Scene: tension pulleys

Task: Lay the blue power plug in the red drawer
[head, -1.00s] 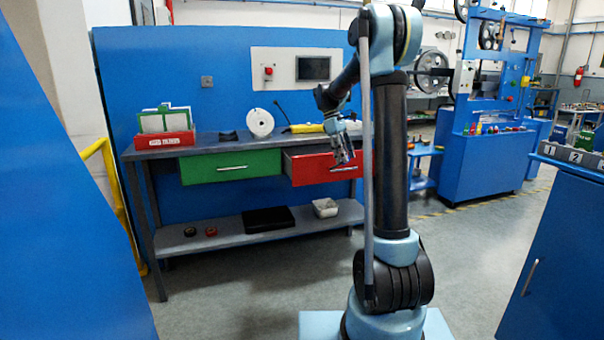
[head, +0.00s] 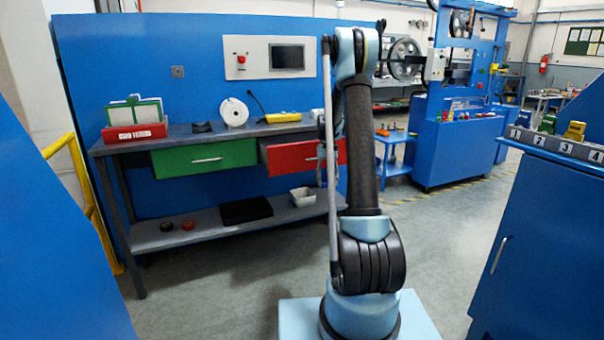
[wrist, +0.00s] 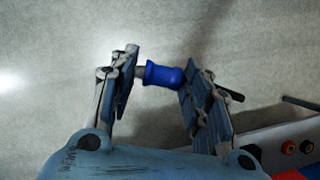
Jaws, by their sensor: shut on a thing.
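The blue power plug (wrist: 163,75) is held between the two fingers of my gripper (wrist: 158,68) in the wrist view, with pale floor behind it. A dark stub shows beyond the right finger. In the head view the plug cannot be made out, and my arm hides most of my gripper (head: 321,160). The red drawer (head: 290,157) is at the right of the grey bench, beside the green drawer. My arm covers part of its front. How far it is pulled out I cannot tell.
The green drawer (head: 204,158) is left of the red one. A white spool (head: 234,112) and a yellow tool (head: 282,117) lie on the bench top. A light bin (head: 303,197) and black tray (head: 246,210) stand on the lower shelf. A blue cabinet (head: 535,240) is at right.

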